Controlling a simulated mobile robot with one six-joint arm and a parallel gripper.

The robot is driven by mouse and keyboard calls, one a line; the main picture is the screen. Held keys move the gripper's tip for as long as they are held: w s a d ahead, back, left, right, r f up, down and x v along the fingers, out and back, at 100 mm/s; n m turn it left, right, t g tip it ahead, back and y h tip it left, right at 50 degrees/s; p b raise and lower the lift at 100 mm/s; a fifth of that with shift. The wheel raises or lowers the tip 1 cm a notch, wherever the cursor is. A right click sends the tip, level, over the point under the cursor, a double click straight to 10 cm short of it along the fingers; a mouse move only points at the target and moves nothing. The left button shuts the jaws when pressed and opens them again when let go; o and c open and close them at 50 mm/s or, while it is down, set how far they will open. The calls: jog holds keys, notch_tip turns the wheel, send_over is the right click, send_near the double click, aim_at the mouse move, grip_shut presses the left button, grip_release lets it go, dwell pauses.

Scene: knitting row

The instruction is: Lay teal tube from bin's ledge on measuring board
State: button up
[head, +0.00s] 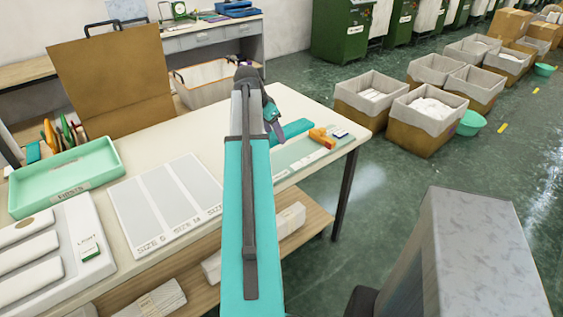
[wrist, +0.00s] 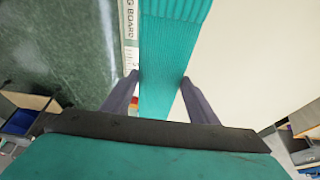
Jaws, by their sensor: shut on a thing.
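The teal tube (head: 291,131), a ribbed knit piece, shows behind my arm at the right end of the table. In the wrist view the teal tube (wrist: 168,60) runs between both fingers of my gripper (wrist: 160,92), which is shut on it. My gripper also shows in the head view (head: 273,117), pointing down. The measuring board (head: 300,156) is pale green and lies near the table's right edge. Its lettered white edge (wrist: 130,35) runs beside the tube in the wrist view. I cannot tell whether the tube touches the board. My arm hides part of the board.
An orange block (head: 321,137) lies on the board's far part. A size chart (head: 166,203), a mint tray (head: 66,176) and a white holder (head: 50,253) fill the table's left. A white bin (head: 208,85) stands behind the table. Lined boxes (head: 419,121) stand on the floor at right.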

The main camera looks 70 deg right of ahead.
jog(key=shift+s, duration=0.15)
jog(key=shift+f, duration=0.1)
jog(key=shift+f+p, duration=0.7)
jog(key=shift+f, duration=2.35)
jog(key=shift+f+p, duration=0.5)
jog(key=shift+f, duration=1.4)
jog(key=shift+f, duration=0.1)
jog(key=o, duration=1)
jog(key=shift+r, duration=0.2)
